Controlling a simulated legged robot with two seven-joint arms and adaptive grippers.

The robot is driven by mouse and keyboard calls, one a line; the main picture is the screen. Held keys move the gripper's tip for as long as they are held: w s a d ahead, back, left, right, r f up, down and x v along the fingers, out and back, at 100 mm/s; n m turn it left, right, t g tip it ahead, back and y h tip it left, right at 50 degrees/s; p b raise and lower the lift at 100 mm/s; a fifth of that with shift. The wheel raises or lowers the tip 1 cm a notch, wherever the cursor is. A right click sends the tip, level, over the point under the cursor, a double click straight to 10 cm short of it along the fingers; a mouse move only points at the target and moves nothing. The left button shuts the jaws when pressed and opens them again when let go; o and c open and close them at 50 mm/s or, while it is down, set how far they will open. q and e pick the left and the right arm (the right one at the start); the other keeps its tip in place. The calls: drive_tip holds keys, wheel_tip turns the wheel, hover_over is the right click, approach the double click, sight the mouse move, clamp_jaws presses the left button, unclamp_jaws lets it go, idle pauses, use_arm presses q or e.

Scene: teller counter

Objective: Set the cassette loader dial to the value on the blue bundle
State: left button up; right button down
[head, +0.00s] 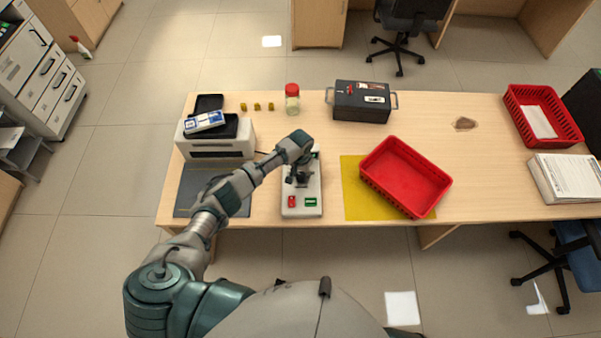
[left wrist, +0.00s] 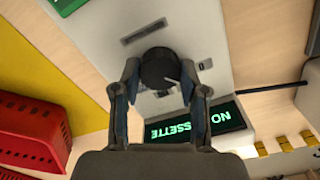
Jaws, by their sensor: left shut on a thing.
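The cassette loader (head: 313,190) is a pale upright-lying unit on the desk with a red button (head: 292,201) and a small green display (head: 311,202) at its near end. My left gripper (head: 298,178) reaches down over it. In the left wrist view, its two fingers close on the loader's round black dial (left wrist: 160,66), which has a pale pointer mark. A dark screen (left wrist: 197,123) beside it shows green inverted letters, partly hidden by a finger, reading "NO" and "SSETTE". The blue-and-white bundle (head: 205,121) lies on top of the white machine; its value is too small to read.
The white machine (head: 216,146) stands left of the loader. A red basket (head: 404,178) sits on a yellow mat (head: 356,199) to the right. A black case (head: 361,102), a red-lidded jar (head: 292,100) and small yellow pieces (head: 257,106) stand behind.

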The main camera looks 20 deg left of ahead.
use_arm(q)
drive_tip(key=shift+s+a+f+m, duration=0.1)
drive_tip(key=shift+s+f+m, duration=0.1)
drive_tip(key=shift+m, duration=0.7)
drive_tip(key=m, duration=0.2)
drive_tip(key=m+p, duration=0.1)
drive_tip(key=shift+d+m, duration=0.2)
drive_tip(key=shift+m, duration=0.2)
drive_tip(key=m, duration=0.4)
drive_tip(key=shift+a, duration=0.15)
drive_tip(key=m, duration=1)
drive_tip(key=shift+w+m, duration=0.1)
drive_tip(key=shift+m, duration=0.2)
use_arm(e)
drive_tip(key=shift+a+r, duration=0.3)
drive_tip(key=shift+r, duration=0.2)
use_arm(q)
drive_tip(key=shift+r, duration=0.1)
drive_tip(key=o, duration=1.1)
drive_tip(key=shift+w, duration=0.15)
drive_tip(key=shift+o, duration=0.2)
use_arm(e)
drive_tip(key=shift+d, duration=0.15)
